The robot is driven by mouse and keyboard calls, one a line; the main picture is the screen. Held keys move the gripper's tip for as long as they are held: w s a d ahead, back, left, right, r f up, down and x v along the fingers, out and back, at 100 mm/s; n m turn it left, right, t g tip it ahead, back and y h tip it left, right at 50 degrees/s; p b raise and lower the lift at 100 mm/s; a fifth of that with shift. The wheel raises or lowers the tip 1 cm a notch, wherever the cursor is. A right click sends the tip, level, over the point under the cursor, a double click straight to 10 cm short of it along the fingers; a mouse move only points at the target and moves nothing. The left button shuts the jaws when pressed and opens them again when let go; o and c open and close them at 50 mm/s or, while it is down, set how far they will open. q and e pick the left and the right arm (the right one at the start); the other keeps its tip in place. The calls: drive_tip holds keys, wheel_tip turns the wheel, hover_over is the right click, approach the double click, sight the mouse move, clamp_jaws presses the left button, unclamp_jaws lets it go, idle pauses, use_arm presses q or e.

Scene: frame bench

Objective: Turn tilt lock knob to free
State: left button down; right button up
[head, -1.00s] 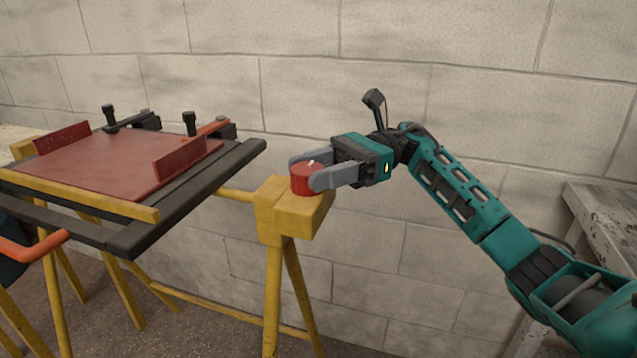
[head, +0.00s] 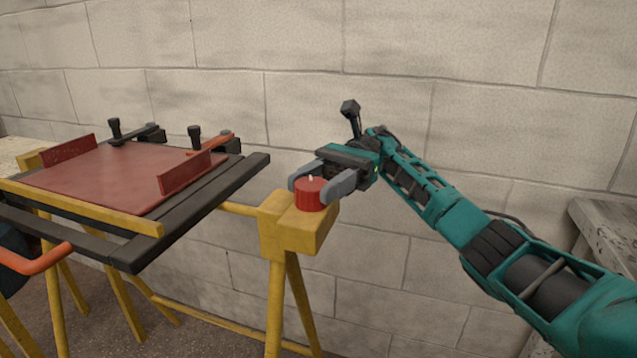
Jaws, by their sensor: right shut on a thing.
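The tilt lock knob (head: 310,196) is a round red knob with a small pale pointer mark on top. It sits on top of the yellow block (head: 290,236) at the right end of the yellow stand. My right gripper (head: 313,192) comes from behind and to the right, with its two grey fingers shut on the knob's sides. The pale mark points roughly toward the back. Any label around the knob cannot be made out. My left gripper is not in view.
A dark frame (head: 200,210) with a red panel (head: 120,178), red end plates and black clamps lies left of the knob. An orange handle (head: 40,262) shows at the lower left. A block wall stands behind, and a grey bench (head: 610,235) is at the right.

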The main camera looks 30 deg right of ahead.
sight(318, 179)
drive_tip(key=o, duration=1)
drive_tip(key=shift+o, duration=0.2)
use_arm(q)
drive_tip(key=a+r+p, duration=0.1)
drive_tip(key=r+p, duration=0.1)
drive_tip(key=p, duration=0.2)
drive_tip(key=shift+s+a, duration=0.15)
use_arm(e)
wheel_tip(318, 179, up, 20)
